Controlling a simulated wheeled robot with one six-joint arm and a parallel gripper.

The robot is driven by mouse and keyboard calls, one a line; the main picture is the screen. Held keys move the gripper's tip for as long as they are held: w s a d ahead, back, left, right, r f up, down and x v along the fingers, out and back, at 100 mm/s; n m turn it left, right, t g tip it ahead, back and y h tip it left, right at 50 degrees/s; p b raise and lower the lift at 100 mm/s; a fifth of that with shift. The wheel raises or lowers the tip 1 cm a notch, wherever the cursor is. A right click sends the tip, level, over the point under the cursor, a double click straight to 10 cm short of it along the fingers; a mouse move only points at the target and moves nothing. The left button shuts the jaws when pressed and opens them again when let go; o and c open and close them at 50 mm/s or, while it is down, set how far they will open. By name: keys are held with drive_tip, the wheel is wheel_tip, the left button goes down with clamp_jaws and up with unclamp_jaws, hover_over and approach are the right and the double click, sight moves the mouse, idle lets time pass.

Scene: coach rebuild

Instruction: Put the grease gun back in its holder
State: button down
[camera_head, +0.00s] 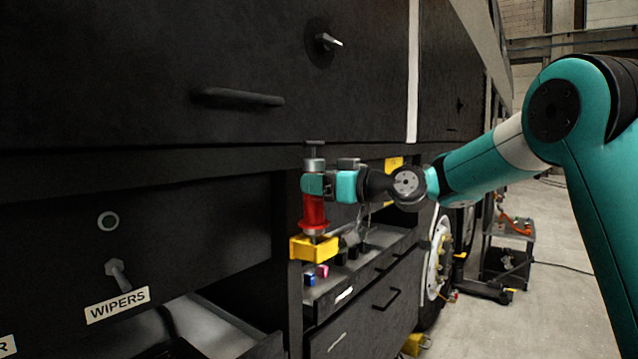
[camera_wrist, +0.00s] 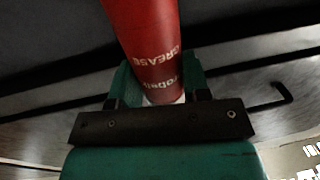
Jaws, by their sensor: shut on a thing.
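The grease gun (camera_head: 314,212) is upright, with a red body and a grey top with a dark T-shaped handle. My gripper (camera_head: 313,184) is shut on its upper part. In the wrist view the red barrel of the grease gun (camera_wrist: 148,40), with white lettering, stands between the teal fingers of my gripper (camera_wrist: 155,85). A yellow block-like holder (camera_head: 314,249) is directly below the gun at the dark cabinet's edge. The gun's lower end meets or overlaps the holder in the picture; I cannot tell how far it is inside.
A tool chest (camera_head: 362,306) with drawers stands below, with small blue and pink items (camera_head: 316,273) on its top. The dark coach side (camera_head: 180,80) has a protruding handle (camera_head: 238,97). The floor (camera_head: 555,290) at right is mostly free.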

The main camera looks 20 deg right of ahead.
drive_tip(key=shift+f+b, duration=1.15)
drive_tip(key=shift+b, duration=0.15)
drive_tip(key=c, duration=0.5)
unclamp_jaws()
drive_tip(key=shift+f, duration=0.1)
